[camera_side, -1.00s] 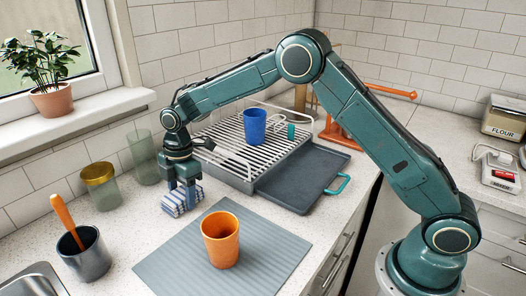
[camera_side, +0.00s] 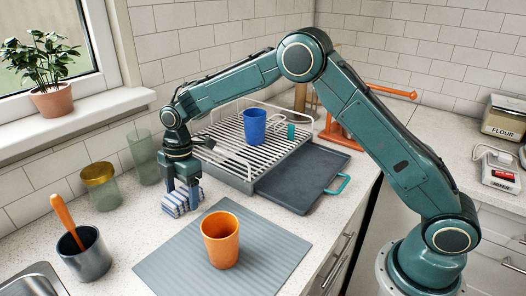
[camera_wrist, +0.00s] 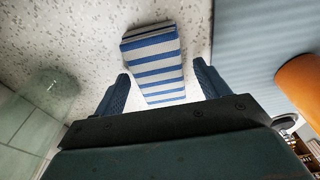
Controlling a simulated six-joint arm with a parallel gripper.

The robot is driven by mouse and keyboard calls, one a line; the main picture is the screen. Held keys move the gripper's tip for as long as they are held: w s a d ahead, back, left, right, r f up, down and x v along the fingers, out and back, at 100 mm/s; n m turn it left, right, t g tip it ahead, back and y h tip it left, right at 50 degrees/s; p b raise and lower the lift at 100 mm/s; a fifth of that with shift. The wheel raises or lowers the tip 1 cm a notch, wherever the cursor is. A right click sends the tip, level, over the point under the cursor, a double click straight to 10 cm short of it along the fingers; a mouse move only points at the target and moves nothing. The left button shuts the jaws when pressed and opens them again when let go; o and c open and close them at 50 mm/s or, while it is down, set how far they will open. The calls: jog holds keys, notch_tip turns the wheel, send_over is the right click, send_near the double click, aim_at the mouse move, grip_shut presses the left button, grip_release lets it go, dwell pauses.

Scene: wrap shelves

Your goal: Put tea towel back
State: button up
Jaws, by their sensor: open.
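The tea towel (camera_side: 180,204) is a folded bundle with blue and white stripes, lying on the speckled counter just left of the grey mat. It also shows in the wrist view (camera_wrist: 153,60), between and beyond my finger pads. My gripper (camera_side: 183,188) points down right at the towel, its fingers at the towel's upper side. In the wrist view my gripper (camera_wrist: 163,88) is open, with one finger on each side of the towel's near end and gaps beside it. The side view does not show clearly whether the fingers touch it.
An orange cup (camera_side: 221,243) stands on the grey mat (camera_side: 175,262). A dish rack (camera_side: 236,178) with a blue cup (camera_side: 255,124) is behind, beside a dark tray (camera_side: 300,185). A green glass (camera_side: 144,160), gold-lidded jar (camera_side: 101,190) and utensil pot (camera_side: 88,258) stand left.

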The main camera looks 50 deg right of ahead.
aim_at(187, 190)
notch_tip(187, 190, up, 12)
jog(key=d, duration=0.1)
jog(key=shift+d+f, duration=0.2)
jog(key=shift+f, duration=0.05)
dwell(0.7)
jog(key=s+d+r+m+t, duration=0.1)
jog(key=s+d+r+m, duration=0.3)
jog(key=s+r, duration=0.3)
jog(key=s+d+r+m+t, duration=0.25)
jog(key=s+r+m, duration=0.25)
jog(key=s, duration=0.5)
jog(key=s+d+f+m+t, duration=0.1)
jog(key=s+d+f+m, duration=0.1)
jog(key=s, duration=0.7)
jog(key=s+d+f+m+t+h, duration=0.1)
jog(key=s+d+f+m, duration=0.1)
jog(key=s+d+m, duration=0.2)
jog(key=s+m, duration=0.3)
jog(key=s, duration=0.3)
jog(key=shift+s+d, duration=0.2)
jog(key=shift+d, duration=0.05)
